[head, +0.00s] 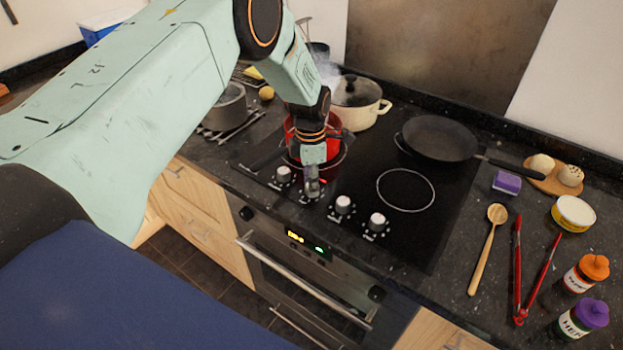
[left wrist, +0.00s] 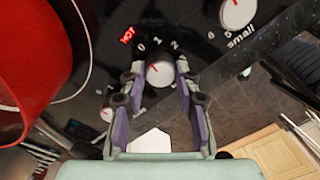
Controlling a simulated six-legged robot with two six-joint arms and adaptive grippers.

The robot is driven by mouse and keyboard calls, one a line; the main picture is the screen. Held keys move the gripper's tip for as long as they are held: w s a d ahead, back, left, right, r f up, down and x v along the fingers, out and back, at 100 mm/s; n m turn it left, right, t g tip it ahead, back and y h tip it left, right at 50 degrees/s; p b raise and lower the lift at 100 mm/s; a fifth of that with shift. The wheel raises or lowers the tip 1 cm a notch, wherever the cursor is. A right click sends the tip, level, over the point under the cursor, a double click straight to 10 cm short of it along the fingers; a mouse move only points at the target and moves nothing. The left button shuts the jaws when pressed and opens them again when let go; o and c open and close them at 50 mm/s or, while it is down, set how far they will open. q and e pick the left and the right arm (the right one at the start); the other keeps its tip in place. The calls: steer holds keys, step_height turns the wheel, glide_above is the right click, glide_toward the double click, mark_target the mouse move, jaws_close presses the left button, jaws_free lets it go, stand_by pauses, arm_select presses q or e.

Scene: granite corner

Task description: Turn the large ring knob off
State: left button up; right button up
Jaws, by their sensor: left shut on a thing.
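My left gripper (head: 312,184) reaches down to the cooktop's knob row. In the left wrist view its two fingers (left wrist: 160,84) are shut on a white knob (left wrist: 160,74), one finger on each side. The numbers 0, 1 and 2 show around that knob, and a red lit "HOT" sign (left wrist: 127,35) is beside it. The knob's own name label is hidden, so I cannot read whether it says large. Another white knob (left wrist: 238,12) is labelled "small". In the head view, further white knobs (head: 343,204) stand in the row. My right gripper is not in view.
A red pot (left wrist: 35,60) stands close beside the gripper. A cream lidded pot (head: 358,98) and a dark frying pan (head: 440,138) are further back. An empty ring (head: 405,189) is clear. Red tongs (head: 519,270) and a wooden spoon (head: 487,248) lie on the right.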

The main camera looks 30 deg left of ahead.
arm_select(q)
steer(key=shift+w+r+n, duration=0.25)
steer(key=shift+n, duration=0.55)
steer(key=o, duration=1.1)
steer(key=shift+s+f, duration=0.15)
steer(key=shift+s, duration=0.1)
steer(key=shift+o, duration=0.2)
step_height(320, 180, up, 12)
steer(key=shift+w+a, duration=0.2)
steer(key=shift+a, duration=0.05)
